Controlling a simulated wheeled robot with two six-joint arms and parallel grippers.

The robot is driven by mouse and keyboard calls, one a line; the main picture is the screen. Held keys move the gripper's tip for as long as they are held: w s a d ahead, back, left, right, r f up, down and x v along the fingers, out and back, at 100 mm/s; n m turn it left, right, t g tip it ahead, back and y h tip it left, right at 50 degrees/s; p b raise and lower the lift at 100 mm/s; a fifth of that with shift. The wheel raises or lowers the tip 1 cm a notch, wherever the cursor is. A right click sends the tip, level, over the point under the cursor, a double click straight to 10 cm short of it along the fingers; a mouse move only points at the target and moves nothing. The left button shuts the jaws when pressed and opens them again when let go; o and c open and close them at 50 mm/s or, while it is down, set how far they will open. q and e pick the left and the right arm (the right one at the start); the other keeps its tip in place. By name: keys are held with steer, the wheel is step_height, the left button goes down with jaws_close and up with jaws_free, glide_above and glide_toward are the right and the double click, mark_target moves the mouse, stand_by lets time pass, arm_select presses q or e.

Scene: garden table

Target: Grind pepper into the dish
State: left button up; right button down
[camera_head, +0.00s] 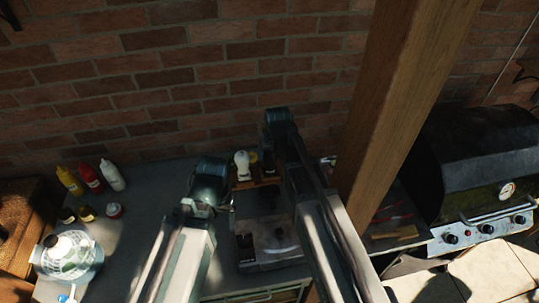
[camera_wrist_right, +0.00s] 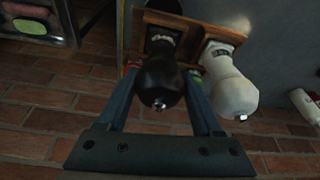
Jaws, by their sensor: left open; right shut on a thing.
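The black pepper mill (camera_wrist_right: 158,82) is between the two fingers of my right gripper (camera_wrist_right: 163,76), which is shut on it. Its base appears to be still in the wooden rack (camera_wrist_right: 188,22), beside the white mill (camera_wrist_right: 232,92). In the head view the white mill (camera_head: 242,164) shows at the wall, and the pepper mill is mostly hidden by my right arm (camera_head: 280,122). My left gripper (camera_head: 213,190) is open and empty over the table, left of the rack. I cannot clearly make out the dish; a grey, box-like thing (camera_head: 262,262) lies between my arms.
Yellow (camera_head: 69,181), red (camera_head: 90,178) and white (camera_head: 112,176) bottles stand at the left, with small jars before them. A wooden post (camera_head: 392,110) and a grill (camera_head: 485,165) are on the right. The brick wall is behind.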

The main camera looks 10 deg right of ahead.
steer(key=shift+n+y, duration=0.3)
steer(key=shift+n, duration=0.8)
steer(key=shift+m+h, duration=0.5)
steer(key=shift+m, duration=1.3)
steer(key=shift+c, duration=1)
jaws_free()
steer(key=p+v, duration=0.7)
